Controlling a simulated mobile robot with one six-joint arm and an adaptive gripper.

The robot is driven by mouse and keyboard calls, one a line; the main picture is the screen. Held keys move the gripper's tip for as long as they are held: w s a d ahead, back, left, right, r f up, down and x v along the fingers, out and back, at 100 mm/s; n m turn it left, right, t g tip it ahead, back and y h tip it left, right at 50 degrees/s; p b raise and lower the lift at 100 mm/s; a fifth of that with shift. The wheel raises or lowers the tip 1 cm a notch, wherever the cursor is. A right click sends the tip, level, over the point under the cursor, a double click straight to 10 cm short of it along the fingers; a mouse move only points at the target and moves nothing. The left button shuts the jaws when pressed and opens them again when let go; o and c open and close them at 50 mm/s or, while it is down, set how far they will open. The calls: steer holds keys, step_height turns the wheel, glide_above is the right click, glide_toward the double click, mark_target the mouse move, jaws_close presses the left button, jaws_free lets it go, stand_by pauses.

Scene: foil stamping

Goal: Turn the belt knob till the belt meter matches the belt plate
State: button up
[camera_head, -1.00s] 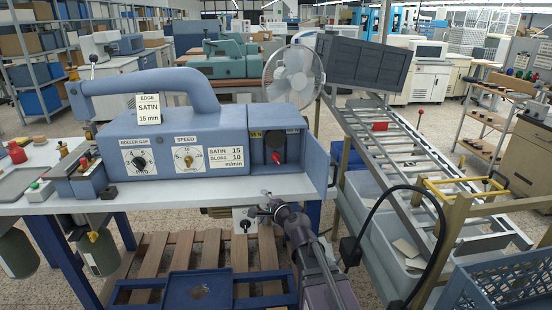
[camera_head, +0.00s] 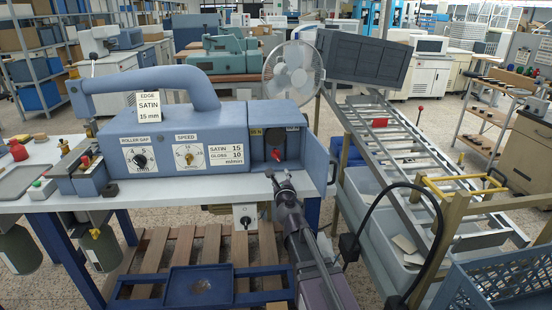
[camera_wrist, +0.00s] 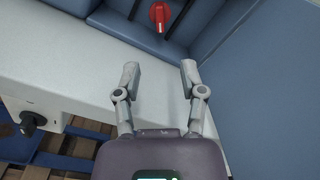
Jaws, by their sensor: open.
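The blue machine (camera_head: 225,120) stands on a white bench. A red knob (camera_head: 276,155) sits in its dark recess at the right end; it also shows at the top of the wrist view (camera_wrist: 160,16). A black knob (camera_head: 245,221) is on a white box under the bench edge, seen at lower left in the wrist view (camera_wrist: 29,122). I cannot tell which is the belt knob. The speed dial (camera_head: 188,155) is beside a plate (camera_head: 225,155) reading SATIN 15, GLOSS 10 m/min. My gripper (camera_wrist: 160,68) is open and empty, short of the red knob.
A roller gap dial (camera_head: 140,158) and an EDGE SATIN 15 mm sign (camera_head: 148,108) are on the machine. A blue side panel (camera_wrist: 265,80) stands close right of my gripper. A roller conveyor (camera_head: 430,150) and a fan (camera_head: 294,70) are to the right.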

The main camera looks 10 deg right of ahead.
mark_target(276, 158)
steer(key=shift+w, duration=0.1)
steer(key=w, duration=1.3)
steer(key=shift+w, duration=0.3)
steer(key=shift+c, duration=0.2)
jaws_close()
